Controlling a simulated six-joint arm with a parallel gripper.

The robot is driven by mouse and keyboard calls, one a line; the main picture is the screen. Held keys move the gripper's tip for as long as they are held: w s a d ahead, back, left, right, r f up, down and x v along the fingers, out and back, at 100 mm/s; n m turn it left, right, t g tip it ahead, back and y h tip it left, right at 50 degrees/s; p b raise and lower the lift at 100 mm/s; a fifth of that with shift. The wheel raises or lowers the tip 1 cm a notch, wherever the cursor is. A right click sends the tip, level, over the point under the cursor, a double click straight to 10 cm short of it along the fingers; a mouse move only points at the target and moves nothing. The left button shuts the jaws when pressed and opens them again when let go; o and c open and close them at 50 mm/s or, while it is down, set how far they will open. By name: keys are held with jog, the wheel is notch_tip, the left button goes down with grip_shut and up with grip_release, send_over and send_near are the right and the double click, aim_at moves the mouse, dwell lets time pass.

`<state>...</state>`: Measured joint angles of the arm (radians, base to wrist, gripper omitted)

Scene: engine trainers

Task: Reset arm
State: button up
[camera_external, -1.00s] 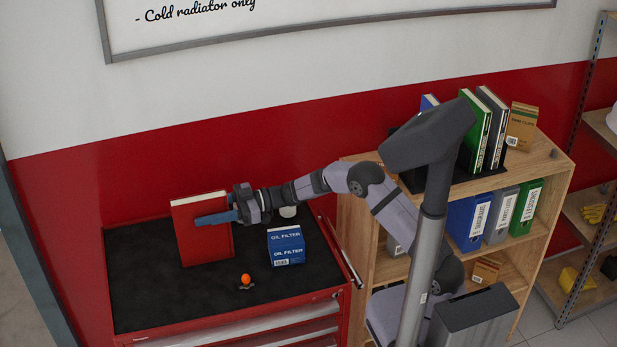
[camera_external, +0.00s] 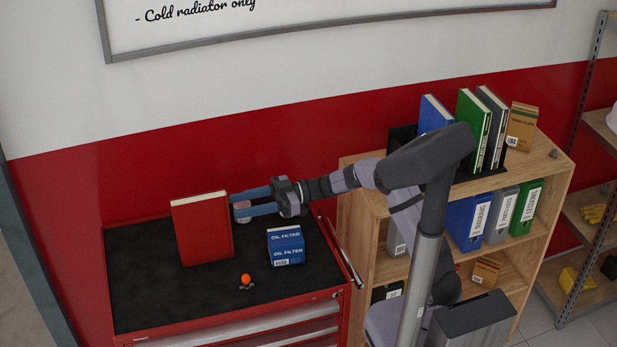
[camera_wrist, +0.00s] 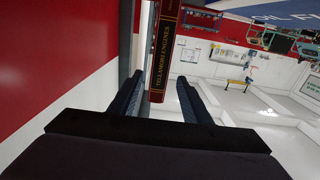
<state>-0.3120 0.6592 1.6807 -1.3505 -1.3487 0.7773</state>
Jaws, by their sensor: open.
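My gripper (camera_external: 236,203) is open and empty above the black top of the red tool cabinet. Its blue fingers point left toward a red book (camera_external: 204,230), which stands upright on the cabinet top. In the external view the fingertips are close to the book's right edge; whether they touch is hard to tell. In the wrist view the book's spine (camera_wrist: 165,50), with gold lettering, shows ahead between the two dark fingers, beyond their tips.
A blue oil filter box (camera_external: 286,245) and a small orange-topped item (camera_external: 246,280) stand on the cabinet top (camera_external: 150,300). A wooden shelf (camera_external: 362,225) with binders stands right.

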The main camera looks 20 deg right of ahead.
jog(key=w+d+r+m+t+h+p, duration=0.1)
jog(key=w+d+m+t+h, duration=0.2)
jog(key=w+d+t, duration=0.3)
jog(key=w+d+r+m+t+h, duration=0.2)
jog(key=w+d+m+t+h, duration=0.15)
jog(key=w, duration=0.55)
jog(key=d+f+m+h+p, duration=0.25)
jog(key=d+m+h, duration=0.65)
jog(key=d, duration=1.1)
jog(key=s+d+f+m+g, duration=0.1)
jog(key=s+f+g, duration=0.3)
jog(key=s, duration=1)
jog(key=s+d+f+m+g, duration=0.15)
jog(key=s+g, duration=0.45)
jog(key=s, duration=0.8)
jog(key=s+d+f+h+b, duration=0.1)
jog(key=s+d+f, duration=0.2)
jog(key=f, duration=0.3)
jog(key=s+d+f+h+b, duration=0.1)
jog(key=s+d+f+b, duration=0.1)
jog(key=s+d+f, duration=0.2)
notch_tip(320, 180, down, 4)
jog(key=shift+s+r, duration=0.25)
jog(key=shift+s, duration=0.25)
